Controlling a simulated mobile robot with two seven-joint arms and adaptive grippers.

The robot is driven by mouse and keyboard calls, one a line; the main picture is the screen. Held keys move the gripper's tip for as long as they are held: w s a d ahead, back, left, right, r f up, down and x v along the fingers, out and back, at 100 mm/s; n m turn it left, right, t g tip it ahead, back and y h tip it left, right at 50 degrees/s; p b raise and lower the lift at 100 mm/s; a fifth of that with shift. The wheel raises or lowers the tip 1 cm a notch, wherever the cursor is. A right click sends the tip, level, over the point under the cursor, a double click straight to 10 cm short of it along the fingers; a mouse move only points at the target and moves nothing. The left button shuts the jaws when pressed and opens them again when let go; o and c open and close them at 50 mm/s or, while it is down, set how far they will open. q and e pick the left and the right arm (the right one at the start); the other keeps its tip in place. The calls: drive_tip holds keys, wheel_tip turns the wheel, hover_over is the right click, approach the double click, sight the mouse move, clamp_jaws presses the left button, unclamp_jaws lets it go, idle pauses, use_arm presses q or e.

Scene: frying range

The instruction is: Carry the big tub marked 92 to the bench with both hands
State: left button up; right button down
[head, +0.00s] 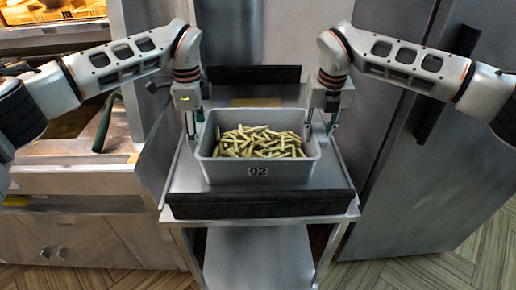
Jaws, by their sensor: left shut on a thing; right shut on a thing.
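The big grey tub (222,173) marked 92 is in the middle of the head view, full of pale cut fries (258,142). It is upright, above a metal stand with a dark front edge; I cannot tell whether it rests on it or is slightly raised. My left gripper (194,132) is shut on the tub's left rim. My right gripper (320,124) is shut on the tub's right rim. The fingertips are small and partly hidden by the rim.
The metal stand (335,187) has a lower shelf (258,255). A steel counter with a dark-green handled tool (104,125) is at the left. A tall grey cabinet (425,190) with a black handle stands close on the right. Patterned floor is clear at the lower right.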

use_arm(q)
drive_tip(key=shift+r, duration=0.2)
use_arm(e)
drive_tip(key=shift+r, duration=0.2)
